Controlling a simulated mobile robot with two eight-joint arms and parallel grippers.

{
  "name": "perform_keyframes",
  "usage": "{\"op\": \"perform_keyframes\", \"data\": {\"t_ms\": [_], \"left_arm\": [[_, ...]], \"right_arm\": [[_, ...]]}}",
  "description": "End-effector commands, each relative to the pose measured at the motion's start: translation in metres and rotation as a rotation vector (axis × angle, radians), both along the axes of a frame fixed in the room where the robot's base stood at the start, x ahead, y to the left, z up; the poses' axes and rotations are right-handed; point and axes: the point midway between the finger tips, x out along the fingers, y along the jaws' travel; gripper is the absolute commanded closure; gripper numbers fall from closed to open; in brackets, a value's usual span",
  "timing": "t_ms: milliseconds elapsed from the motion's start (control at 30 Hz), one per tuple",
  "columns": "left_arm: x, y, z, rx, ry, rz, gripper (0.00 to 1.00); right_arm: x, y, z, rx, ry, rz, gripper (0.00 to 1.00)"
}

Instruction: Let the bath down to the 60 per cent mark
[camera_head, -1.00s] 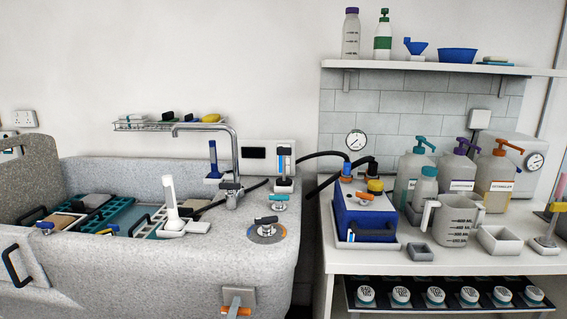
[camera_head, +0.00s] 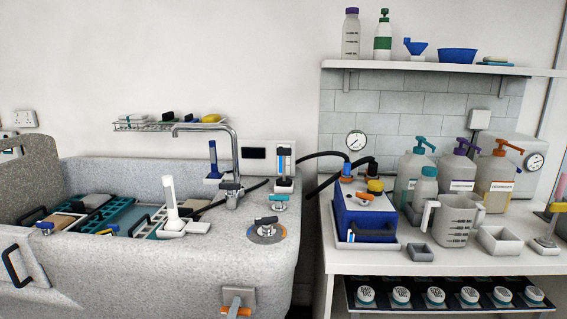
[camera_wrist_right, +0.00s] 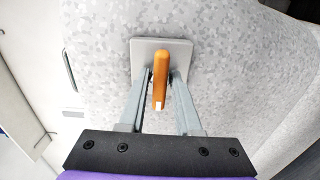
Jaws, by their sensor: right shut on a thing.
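The bath (camera_head: 190,285) is a speckled grey tub at the left of the head view. An orange-handled lever (camera_head: 236,311) sits on a grey plate (camera_head: 247,293) low on its front wall. In the right wrist view my right gripper (camera_wrist_right: 161,78) has its grey fingers on either side of the lever's orange handle (camera_wrist_right: 160,85), shut on it in front of the plate (camera_wrist_right: 143,48). A white upright piece (camera_head: 169,193) stands at the tub's inner right. I cannot make out a water level or a 60 per cent mark. My left gripper is not in view.
A tap (camera_head: 233,150), a small dark display (camera_head: 257,153) and round dials stand at the bath's right end. A blue pump box (camera_head: 362,215), jug (camera_head: 455,220) and pump bottles (camera_head: 497,180) crowd the counter to the right. A wire rack (camera_head: 150,127) hangs above the bath.

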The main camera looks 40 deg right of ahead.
Motion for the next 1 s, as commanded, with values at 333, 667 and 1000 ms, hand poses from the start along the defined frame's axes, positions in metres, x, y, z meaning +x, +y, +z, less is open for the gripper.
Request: {"op": "perform_keyframes", "data": {"t_ms": [333,667,1000], "left_arm": [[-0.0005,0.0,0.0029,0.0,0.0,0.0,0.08],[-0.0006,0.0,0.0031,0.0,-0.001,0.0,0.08],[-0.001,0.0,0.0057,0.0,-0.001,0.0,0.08]], "right_arm": [[-0.0001,0.0003,0.0001,-0.11,0.131,0.0,1.0],[0.0,0.0002,-0.0003,-0.159,0.188,0.001,1.0],[-0.0002,0.0002,-0.0001,-0.313,0.369,0.001,1.0]]}}
